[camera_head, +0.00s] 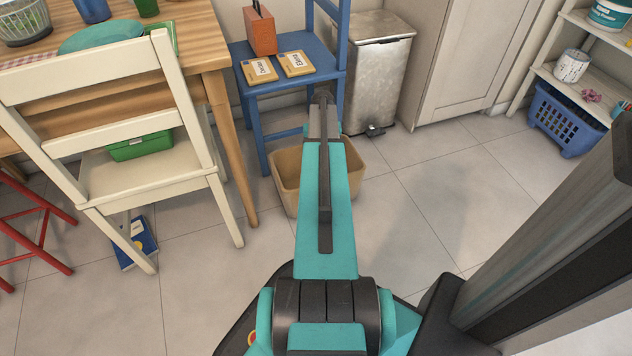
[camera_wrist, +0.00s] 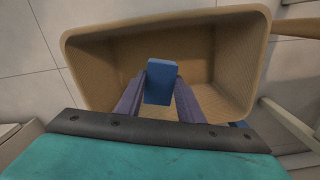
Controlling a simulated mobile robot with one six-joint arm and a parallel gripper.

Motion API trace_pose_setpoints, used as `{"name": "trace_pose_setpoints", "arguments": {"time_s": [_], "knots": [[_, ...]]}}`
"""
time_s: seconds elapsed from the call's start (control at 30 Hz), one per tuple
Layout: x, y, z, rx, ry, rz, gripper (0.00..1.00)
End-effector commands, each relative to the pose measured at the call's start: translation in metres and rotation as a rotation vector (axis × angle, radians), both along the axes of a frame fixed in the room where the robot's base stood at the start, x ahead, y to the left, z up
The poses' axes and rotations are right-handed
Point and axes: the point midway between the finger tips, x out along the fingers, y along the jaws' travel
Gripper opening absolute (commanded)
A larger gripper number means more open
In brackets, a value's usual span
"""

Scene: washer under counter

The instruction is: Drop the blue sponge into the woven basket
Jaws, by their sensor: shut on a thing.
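The blue sponge (camera_wrist: 161,72) is held between the two fingers of my gripper (camera_wrist: 160,88) in the wrist view. A tan open-topped basket (camera_wrist: 85,75) lies below and around the sponge in that view, and the sponge shows against its inside. I cannot tell the height between them. In the head view the basket (camera_head: 285,184) stands on the floor, partly hidden by my arm. Its weave is not clear. The sponge and fingertips are hidden by my arm in the head view.
A blue chair (camera_head: 297,48) with two packets and an orange box stands behind the basket. A steel bin (camera_head: 378,62) is at its right. A cream chair (camera_head: 150,172) and wooden table (camera_head: 190,45) are at left. A blue crate (camera_head: 562,122) sits far right. Floor at right is clear.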

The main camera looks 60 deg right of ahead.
Motion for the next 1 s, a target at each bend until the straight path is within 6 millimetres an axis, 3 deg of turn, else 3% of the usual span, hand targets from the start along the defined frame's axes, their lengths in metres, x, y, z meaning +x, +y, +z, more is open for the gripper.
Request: {"name": "trace_pose_setpoints", "arguments": {"time_s": [0.47,0.5,0.6,1.0], "knots": [[-0.0006,-0.0005,-0.0054,0.0,0.0,-0.001,0.13],[-0.0008,-0.0005,-0.0054,0.0,0.0,-0.001,0.39],[-0.0008,-0.0006,-0.0054,0.0,0.0,-0.001,0.56],[-0.0012,-0.0008,-0.0022,0.0,0.0,-0.002,0.56]]}}
